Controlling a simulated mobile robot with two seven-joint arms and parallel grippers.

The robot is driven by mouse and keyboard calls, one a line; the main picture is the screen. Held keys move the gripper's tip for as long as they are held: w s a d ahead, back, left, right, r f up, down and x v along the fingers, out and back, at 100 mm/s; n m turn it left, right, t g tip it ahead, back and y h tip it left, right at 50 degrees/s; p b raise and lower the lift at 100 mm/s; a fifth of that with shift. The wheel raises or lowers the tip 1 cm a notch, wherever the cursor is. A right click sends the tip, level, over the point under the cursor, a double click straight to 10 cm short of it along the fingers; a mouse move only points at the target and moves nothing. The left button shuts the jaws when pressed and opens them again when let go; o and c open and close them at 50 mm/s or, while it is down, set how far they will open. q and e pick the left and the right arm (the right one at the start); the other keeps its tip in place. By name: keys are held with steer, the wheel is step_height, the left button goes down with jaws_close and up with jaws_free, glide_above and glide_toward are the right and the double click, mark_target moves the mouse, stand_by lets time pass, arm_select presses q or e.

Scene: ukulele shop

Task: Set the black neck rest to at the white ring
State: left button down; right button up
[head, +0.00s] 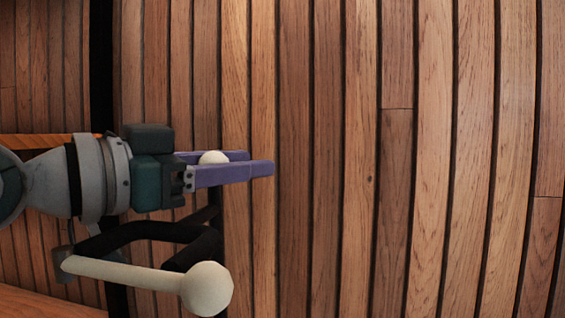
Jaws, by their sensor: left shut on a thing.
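My left gripper (260,162) comes in from the left with its two purple fingers pointing right. It is shut on a part of the black neck rest that shows as a rounded cream knob between the fingers. The black bent bars of the neck rest (150,231) show just below the gripper in the picture. A cream rod with a large round end (206,289) lies beside these bars and appears to belong to the same piece. The gripper hides part of it. No white ring is in view. My right gripper is not in view.
A wall or floor of brown wooden slats (400,160) fills most of the view. A dark vertical strip (103,60) runs behind my arm on the left. An orange-brown wooden edge (45,302) shows at the lower left. The right half of the view holds no objects.

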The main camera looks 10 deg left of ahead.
arm_select(q)
steer(key=shift+c, duration=2.3)
jaws_free()
steer(key=p+v, duration=0.1)
steer(key=v, duration=0.9)
